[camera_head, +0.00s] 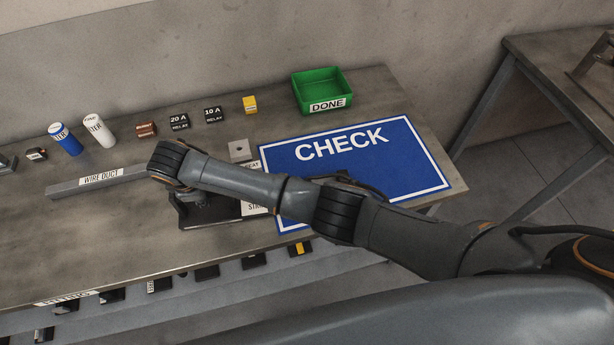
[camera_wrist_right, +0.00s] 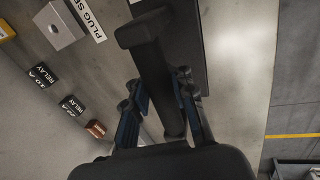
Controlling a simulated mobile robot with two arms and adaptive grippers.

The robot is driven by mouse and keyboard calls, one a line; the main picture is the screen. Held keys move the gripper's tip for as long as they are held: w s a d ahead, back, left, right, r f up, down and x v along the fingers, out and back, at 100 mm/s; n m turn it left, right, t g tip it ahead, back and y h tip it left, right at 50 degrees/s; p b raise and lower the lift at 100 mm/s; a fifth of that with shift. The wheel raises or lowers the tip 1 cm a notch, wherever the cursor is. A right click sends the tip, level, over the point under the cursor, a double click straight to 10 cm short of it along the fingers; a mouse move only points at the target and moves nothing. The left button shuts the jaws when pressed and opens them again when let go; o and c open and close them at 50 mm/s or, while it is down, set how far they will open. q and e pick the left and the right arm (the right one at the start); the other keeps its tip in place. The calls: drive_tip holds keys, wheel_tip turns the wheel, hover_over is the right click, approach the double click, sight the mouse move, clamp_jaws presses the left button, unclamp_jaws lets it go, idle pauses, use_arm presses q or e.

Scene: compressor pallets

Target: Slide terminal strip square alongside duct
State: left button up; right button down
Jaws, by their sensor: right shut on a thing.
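The wire duct (camera_head: 110,180) is a long grey bar with a white label, lying on the bench at the left in the head view. A dark flat piece (camera_head: 208,213), apparently the terminal strip, lies right of the duct's end, beside a partly covered white label reading "STR". My right gripper (camera_head: 183,191) is over its left end, mostly hidden by my wrist. In the right wrist view my right gripper (camera_wrist_right: 158,108) is shut on a dark upright bar (camera_wrist_right: 150,62), apparently the strip's handle. Whether strip and duct touch is hidden. My left gripper is not in view.
A blue CHECK mat (camera_head: 415,170) covers the bench's right end, below a green DONE bin (camera_head: 322,88). Two relays (camera_head: 179,121), a brown block (camera_head: 146,130), a yellow block (camera_head: 250,104) and two cylinders (camera_head: 66,140) line the back. A grey block with a hole (camera_head: 239,149) stands near my arm.

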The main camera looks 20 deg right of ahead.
drive_tip(key=shift+r, duration=0.1)
drive_tip(key=c, duration=1.3)
unclamp_jaws()
drive_tip(key=shift+o, duration=1.3)
drive_tip(key=v, duration=1.2)
